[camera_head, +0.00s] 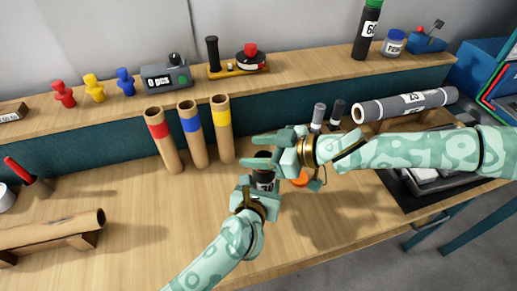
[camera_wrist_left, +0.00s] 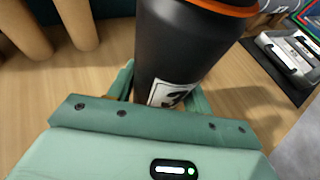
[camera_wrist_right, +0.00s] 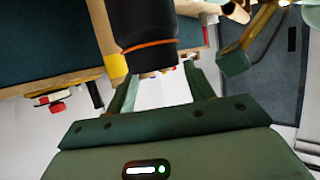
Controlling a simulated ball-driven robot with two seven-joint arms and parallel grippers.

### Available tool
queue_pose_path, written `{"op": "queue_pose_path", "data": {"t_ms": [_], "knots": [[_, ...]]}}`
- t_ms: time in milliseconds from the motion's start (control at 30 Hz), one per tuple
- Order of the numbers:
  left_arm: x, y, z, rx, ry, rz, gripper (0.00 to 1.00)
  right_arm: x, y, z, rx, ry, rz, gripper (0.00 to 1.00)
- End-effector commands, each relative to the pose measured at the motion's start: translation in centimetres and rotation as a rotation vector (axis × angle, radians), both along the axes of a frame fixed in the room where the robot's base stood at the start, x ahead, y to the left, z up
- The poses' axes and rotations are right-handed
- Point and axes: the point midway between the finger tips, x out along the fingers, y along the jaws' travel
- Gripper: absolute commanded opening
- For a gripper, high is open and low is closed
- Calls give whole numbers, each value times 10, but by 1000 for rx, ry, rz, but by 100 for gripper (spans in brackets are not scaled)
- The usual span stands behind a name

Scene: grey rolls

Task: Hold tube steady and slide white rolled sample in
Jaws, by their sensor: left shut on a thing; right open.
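A black tube (camera_head: 265,161) with an orange ring and a white number label stands roughly upright at the middle of the table. My left gripper (camera_head: 262,187) is shut on its lower part; the tube fills the left wrist view (camera_wrist_left: 185,50). My right gripper (camera_head: 262,146) is open at the tube's upper end, pointing left. In the right wrist view the tube's dark top (camera_wrist_right: 150,60) shows between and just beyond the open fingers, and I cannot tell whether they touch it. I make out no white rolled sample; a grey labelled roll (camera_head: 405,104) lies on a rack at right.
Three cardboard tubes with red, blue and yellow bands (camera_head: 193,125) stand behind to the left. A brown roll (camera_head: 50,231) lies front left. An orange object (camera_head: 300,179) sits under my right arm. The shelf holds pegs and a counter (camera_head: 166,76). The front middle table is clear.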

Motion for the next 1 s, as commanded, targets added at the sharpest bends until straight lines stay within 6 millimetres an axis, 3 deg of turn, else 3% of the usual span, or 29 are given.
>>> {"op": "queue_pose_path", "data": {"t_ms": [167, 600, 1000], "knots": [[0, 0, 0, 0, 0, 0, 25, -3, -13, 6, -1, -2, -2, 53], [0, 0, 0, 0, 0, 0, 25, -32, -94, 42, -2, -2, -2, 53], [0, 0, 0, 0, -1, 0, 25, -37, -104, 46, 0, 1, 0, 53]]}}
